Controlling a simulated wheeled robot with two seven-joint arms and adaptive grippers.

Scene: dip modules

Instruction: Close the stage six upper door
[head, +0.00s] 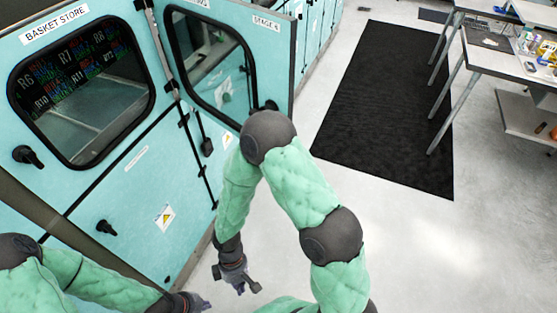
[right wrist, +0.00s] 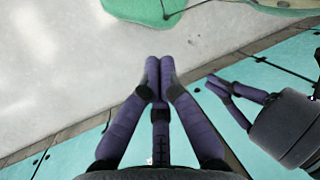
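The stage six upper door (head: 252,45) is a pale green panel with a dark-framed window, in the head view at top centre. It stands open, its free right edge swung out from the cabinet front. The dark elbow of my right arm overlaps its lower right corner and partly hides a dark knob there. My right gripper (head: 240,284) hangs low in front of the cabinets, apart from the door. In the right wrist view its purple fingers (right wrist: 160,68) meet at the tips, empty. My left gripper (head: 197,302) is at the bottom edge; its fingers (right wrist: 218,86) look closed and empty.
The basket store door (head: 100,25) with its window and knob is shut at the left. Lower panels (head: 140,225) run beneath. A black mat (head: 385,100) lies on the open floor to the right. Workbenches (head: 500,60) stand at the far right.

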